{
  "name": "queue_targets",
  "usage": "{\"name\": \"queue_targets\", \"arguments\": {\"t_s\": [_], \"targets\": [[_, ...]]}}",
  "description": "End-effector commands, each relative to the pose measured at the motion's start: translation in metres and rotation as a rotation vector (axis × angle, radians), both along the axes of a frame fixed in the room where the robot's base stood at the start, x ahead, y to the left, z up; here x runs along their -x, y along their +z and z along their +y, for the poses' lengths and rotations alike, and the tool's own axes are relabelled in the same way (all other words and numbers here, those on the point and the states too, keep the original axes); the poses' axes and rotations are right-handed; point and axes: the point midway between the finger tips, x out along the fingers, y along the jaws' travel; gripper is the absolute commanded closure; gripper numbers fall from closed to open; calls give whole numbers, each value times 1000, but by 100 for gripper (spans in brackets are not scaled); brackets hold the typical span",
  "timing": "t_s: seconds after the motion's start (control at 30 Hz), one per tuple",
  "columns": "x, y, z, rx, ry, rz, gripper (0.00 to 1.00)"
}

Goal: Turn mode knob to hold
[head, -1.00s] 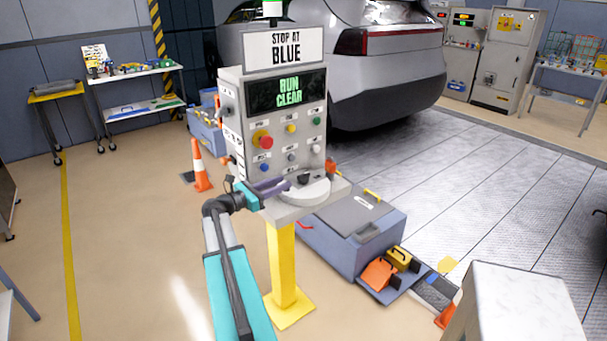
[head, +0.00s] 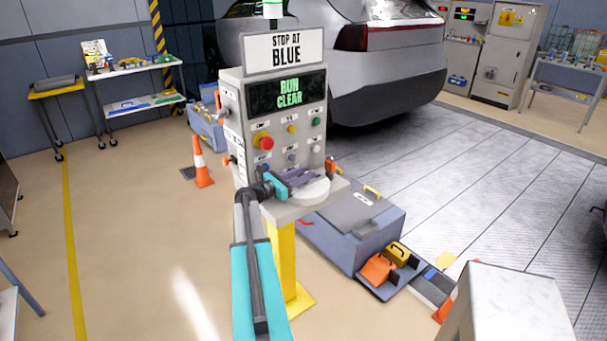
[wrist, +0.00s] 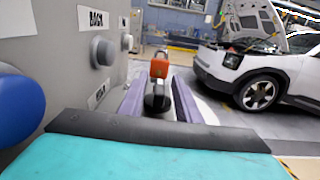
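The control console (head: 238,120) has a small shelf with a pale round dial (head: 318,190) on it. The black mode knob (wrist: 158,103) stands on this dial in the wrist view. In the head view my gripper mostly hides the knob. My gripper (head: 308,176) is over the dial, its two purple fingers spread apart. In the wrist view the fingers of my gripper (wrist: 160,100) lie on either side of the knob. I cannot tell whether they touch it. The dial markings are not readable.
The console panel carries a red button (head: 267,143), a blue button (wrist: 18,108) and several others close to my gripper. Its display (head: 287,93) reads RUN CLEAR. An orange part (wrist: 159,66) stands just beyond the knob. A blue-grey chest (head: 345,235) stands right of the pedestal.

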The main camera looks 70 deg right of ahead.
Motion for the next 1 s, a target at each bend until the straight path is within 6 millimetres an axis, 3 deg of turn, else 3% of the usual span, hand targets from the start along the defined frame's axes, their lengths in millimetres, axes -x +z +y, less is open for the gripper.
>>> {"name": "queue_targets", "arguments": {"t_s": [0.2, 0.4, 1.0], "targets": [[0, 0, 0, 0, 0, 0, 71], [0, 0, 0, 0, 0, 0, 100], [-13, -1, 7, 1, 56, -1, 100]]}}
